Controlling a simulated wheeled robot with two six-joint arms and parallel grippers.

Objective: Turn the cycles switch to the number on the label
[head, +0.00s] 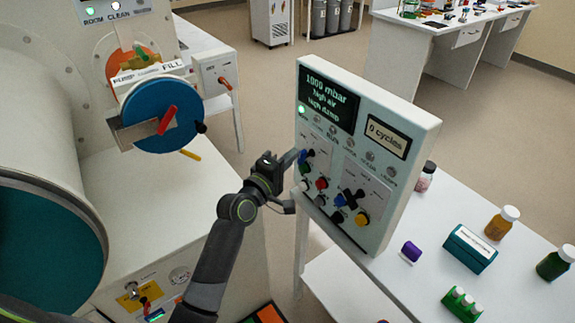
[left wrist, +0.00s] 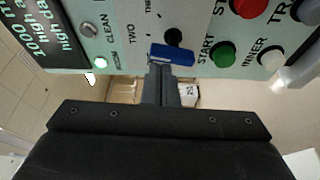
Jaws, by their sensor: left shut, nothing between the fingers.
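The control panel (head: 380,118) stands upright on the table, with a dark screen reading "1000 mbar, high air, high damp" and a small display (head: 387,137) reading "0 cycles". A rotary switch with a blue handle (left wrist: 172,54) has "TWO" and "THREE" printed beside it in the left wrist view. My left gripper (head: 292,159) is shut and empty. Its fingertips (left wrist: 160,72) are right at the blue handle; I cannot tell whether they touch it. In the head view the gripper partly hides this switch. The number label cannot be identified.
Bottles and a teal box (head: 470,249) stand on the table at the right. A blue round door (head: 160,115) is at the left.

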